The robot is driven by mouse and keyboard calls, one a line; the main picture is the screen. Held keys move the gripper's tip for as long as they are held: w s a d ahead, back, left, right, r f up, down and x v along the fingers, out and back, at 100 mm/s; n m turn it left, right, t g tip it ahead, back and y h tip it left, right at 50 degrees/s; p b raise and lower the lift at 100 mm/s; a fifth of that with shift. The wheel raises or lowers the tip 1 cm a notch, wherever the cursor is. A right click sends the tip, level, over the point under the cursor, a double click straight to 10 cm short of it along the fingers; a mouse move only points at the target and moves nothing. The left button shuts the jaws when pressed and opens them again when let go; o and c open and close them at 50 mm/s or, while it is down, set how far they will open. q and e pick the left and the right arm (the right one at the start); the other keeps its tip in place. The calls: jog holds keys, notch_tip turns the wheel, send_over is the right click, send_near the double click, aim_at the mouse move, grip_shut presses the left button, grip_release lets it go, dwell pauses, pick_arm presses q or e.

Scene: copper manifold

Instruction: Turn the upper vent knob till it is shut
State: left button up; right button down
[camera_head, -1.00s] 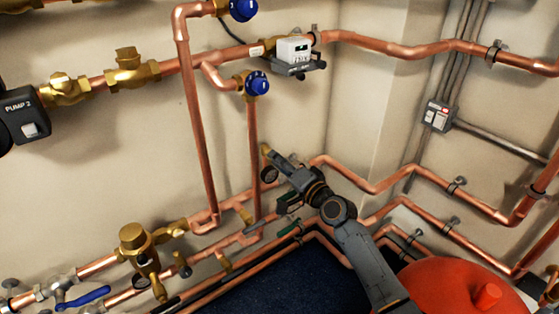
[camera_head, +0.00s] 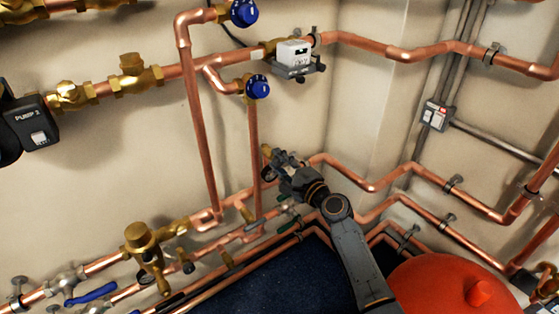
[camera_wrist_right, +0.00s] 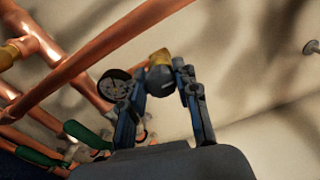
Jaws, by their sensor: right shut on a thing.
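My right gripper (camera_head: 281,166) is by the wall, just right of a vertical copper pipe. In the right wrist view its fingers (camera_wrist_right: 163,92) are shut on a small dark knob (camera_wrist_right: 160,80) with a brass end (camera_wrist_right: 160,57). I take this to be the vent knob. The brass end also shows in the head view (camera_head: 266,150), while the knob there is mostly hidden by the gripper. The knob's marks and turn angle cannot be read. A round dark dial-like part (camera_wrist_right: 114,86) sits beside the left finger. My left gripper is out of view.
A blue valve knob (camera_head: 258,87) is above the gripper, and another blue knob (camera_head: 243,13) is higher. Copper pipes (camera_head: 370,186) run close below and right. A red vessel (camera_head: 440,290) stands at lower right. A green-handled valve (camera_wrist_right: 85,135) is low left in the wrist view.

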dwell(0.5)
jog(key=c, duration=1)
grip_release()
jog(key=shift+s+d, duration=0.1)
jog(key=v, duration=1.1)
jog(key=shift+s+d, duration=0.2)
jog(key=shift+s, duration=0.15)
